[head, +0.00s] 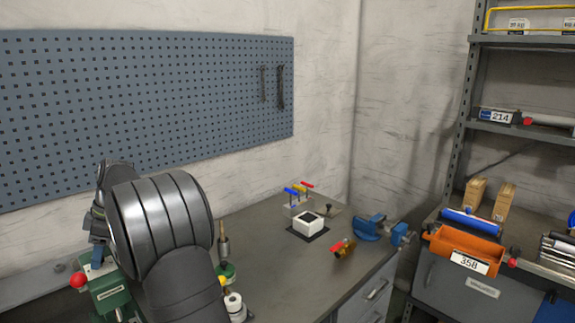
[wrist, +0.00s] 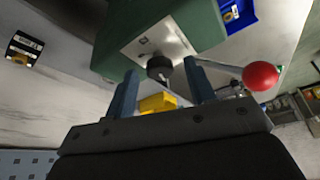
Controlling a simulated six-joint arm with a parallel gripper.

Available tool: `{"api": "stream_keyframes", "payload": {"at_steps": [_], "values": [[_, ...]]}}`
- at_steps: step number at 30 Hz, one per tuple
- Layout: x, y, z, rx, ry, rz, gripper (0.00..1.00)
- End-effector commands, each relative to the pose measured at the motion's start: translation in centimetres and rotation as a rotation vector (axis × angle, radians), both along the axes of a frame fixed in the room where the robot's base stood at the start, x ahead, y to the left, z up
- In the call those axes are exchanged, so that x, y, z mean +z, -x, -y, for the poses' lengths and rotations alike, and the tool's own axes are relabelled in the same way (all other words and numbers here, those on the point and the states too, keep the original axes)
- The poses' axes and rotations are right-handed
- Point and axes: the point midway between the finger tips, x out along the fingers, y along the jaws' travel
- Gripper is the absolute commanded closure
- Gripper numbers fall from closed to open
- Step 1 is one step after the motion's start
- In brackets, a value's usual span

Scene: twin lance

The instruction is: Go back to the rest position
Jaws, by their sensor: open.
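My gripper (wrist: 163,76) is open in the wrist view, with its two blue-grey fingers apart. A dark round knob (wrist: 159,67) and a yellow piece (wrist: 157,103) show between the fingers in the picture; I cannot tell how close they are. Above them is a green machine body (wrist: 205,25) with a pale underside and a red ball handle (wrist: 262,76) to the right. In the head view my arm fills the lower left, reaching down beside a green machine (head: 112,296) with a red ball (head: 78,280). My fingertips are not clear there.
The grey bench (head: 270,275) holds a white box (head: 308,223), a blue vise (head: 367,228), a red-and-brass piece (head: 344,248) and a rack of coloured handles (head: 299,200). A pegboard (head: 150,105) hangs behind. Shelves with an orange bin (head: 465,245) stand right.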

Motion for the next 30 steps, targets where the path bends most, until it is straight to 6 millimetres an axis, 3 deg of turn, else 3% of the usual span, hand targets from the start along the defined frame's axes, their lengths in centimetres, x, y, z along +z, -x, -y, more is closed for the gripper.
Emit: {"api": "stream_keyframes", "payload": {"at_steps": [14, 30], "values": [[1.0, -0.3, 0.4, -0.002, -0.002, 0.002, 0.50], [10.5, -1.9, 4.0, -0.002, -0.002, 0.003, 0.50]]}}
